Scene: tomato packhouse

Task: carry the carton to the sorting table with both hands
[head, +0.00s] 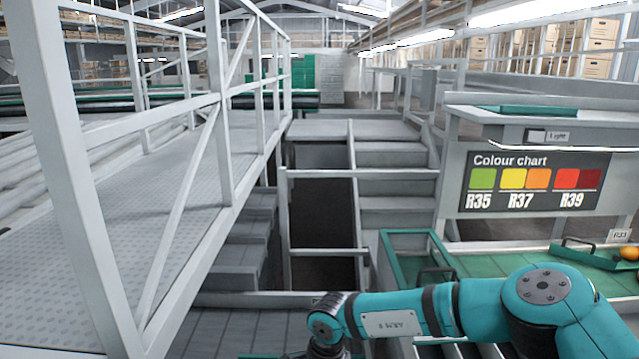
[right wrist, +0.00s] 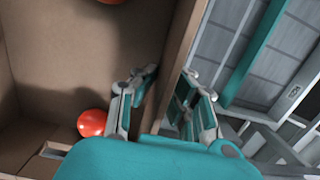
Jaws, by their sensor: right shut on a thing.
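The brown cardboard carton (right wrist: 45,50) fills the left of the right wrist view, seen from above its open inside. A red tomato (right wrist: 92,122) lies in it, and part of a second one shows at the top edge. My right gripper (right wrist: 166,88) is shut on the carton's side wall, one finger inside and one outside. In the head view my right arm reaches down to the bottom edge, where the carton is out of sight. A green-topped table (head: 520,268) under the colour chart stands at the right; it looks like the sorting table. My left gripper is not in view.
Railings (head: 215,130) and a raised metal walkway (head: 90,220) take up the left. Steps (head: 395,185) and a railed gap lie ahead. The colour chart (head: 535,182) hangs above the green table, where orange fruit (head: 629,253) lies at the right edge.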

